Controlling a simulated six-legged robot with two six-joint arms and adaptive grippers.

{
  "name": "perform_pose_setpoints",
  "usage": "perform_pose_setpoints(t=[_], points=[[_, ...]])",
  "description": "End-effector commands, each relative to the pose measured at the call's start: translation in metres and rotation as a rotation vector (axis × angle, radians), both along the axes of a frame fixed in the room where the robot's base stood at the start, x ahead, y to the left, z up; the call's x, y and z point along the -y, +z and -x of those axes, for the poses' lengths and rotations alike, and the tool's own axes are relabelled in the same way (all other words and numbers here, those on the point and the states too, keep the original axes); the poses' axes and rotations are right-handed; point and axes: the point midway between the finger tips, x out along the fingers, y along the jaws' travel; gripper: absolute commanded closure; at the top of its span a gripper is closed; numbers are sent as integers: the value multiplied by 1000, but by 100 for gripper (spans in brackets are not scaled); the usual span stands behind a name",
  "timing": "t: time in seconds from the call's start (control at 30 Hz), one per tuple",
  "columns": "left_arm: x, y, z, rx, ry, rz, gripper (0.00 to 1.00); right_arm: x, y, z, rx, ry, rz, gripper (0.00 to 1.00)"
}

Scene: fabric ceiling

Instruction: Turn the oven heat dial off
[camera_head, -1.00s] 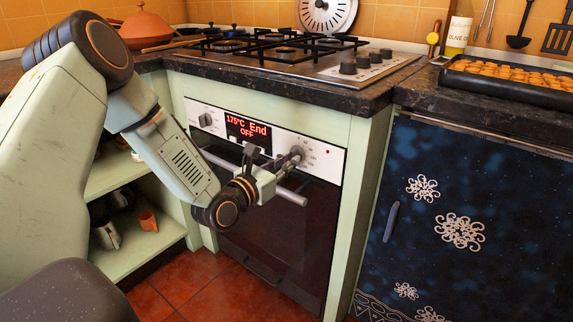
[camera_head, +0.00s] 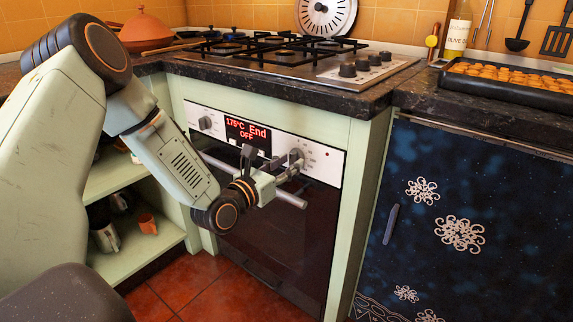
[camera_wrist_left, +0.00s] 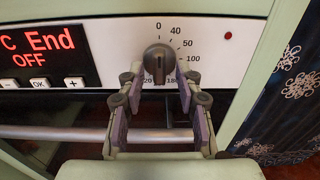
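The oven heat dial (camera_head: 296,156) is a dark grey knob on the right of the oven's white panel. It also shows in the left wrist view (camera_wrist_left: 158,61), with its grip ridge close to upright and a printed scale from 0 around it. I cannot tell which end is the pointer. My left gripper (camera_head: 271,164) is open and empty in front of the panel. In the left wrist view its two fingers (camera_wrist_left: 158,82) are spread left and right, just below and in front of the dial, seemingly apart from it. My right gripper is not in view.
The red display (camera_head: 248,131) reads 175°C, End and OFF. The oven's handle bar (camera_head: 289,198) runs below the gripper. A second knob (camera_head: 205,122) sits at the panel's left. The dark countertop (camera_head: 290,93) with the gas hob overhangs the panel.

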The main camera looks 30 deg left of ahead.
Motion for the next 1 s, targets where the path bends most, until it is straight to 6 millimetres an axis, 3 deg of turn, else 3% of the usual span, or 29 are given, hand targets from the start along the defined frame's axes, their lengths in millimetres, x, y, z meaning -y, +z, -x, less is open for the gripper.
perform_pose_setpoints(t=[0.37, 1.0], points=[[-1, 0, 4, 0, 3, 1, 63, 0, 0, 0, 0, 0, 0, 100], [-8, 0, 55, 0, 9, 4, 63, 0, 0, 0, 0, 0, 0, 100]])
